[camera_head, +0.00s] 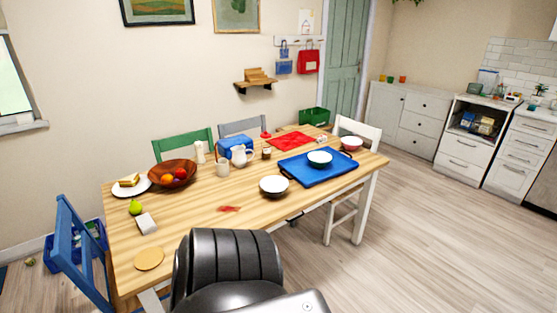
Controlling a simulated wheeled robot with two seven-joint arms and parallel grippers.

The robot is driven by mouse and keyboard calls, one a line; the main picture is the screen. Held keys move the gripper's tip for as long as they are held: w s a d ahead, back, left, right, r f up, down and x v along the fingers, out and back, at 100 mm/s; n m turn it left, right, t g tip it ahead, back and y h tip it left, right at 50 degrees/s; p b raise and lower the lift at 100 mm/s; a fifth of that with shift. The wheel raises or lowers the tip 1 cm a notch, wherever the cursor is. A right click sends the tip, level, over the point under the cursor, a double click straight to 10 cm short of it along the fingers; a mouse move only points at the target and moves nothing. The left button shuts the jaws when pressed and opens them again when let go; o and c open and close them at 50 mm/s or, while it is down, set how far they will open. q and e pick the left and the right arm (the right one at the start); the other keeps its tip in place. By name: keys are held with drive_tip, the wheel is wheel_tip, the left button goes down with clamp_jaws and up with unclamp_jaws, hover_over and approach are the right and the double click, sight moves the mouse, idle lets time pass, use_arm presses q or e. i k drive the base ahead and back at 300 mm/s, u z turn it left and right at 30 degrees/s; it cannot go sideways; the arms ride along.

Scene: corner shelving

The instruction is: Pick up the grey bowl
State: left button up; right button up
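Three bowls stand at the right half of the wooden table (190,230). The nearest bowl (274,187) has a pale inside and a dark, greyish outside, and stands on bare wood left of the blue tray; it looks most like the grey bowl, but its colour is hard to tell. A second bowl (320,159), pale inside with a dark greenish outside, stands on the blue tray (325,174). A third bowl (351,144), reddish outside, is at the far right. Neither of my grippers shows in the head view.
A wooden fruit bowl (158,173), a white mug (222,168), a teapot (239,157) and a red cloth (291,142) are on the table. Chairs surround it: blue (70,240), green (183,146), white (357,129). Floor at right is clear. My own black body part hides the near edge.

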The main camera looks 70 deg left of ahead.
sight(274, 186)
drive_tip(key=u, duration=0.25)
drive_tip(key=i, duration=2.15)
drive_tip(key=u, duration=1.1)
drive_tip(key=i, duration=1.1)
drive_tip(key=u, duration=1.75)
drive_tip(key=i, duration=0.65)
drive_tip(key=u, duration=0.5)
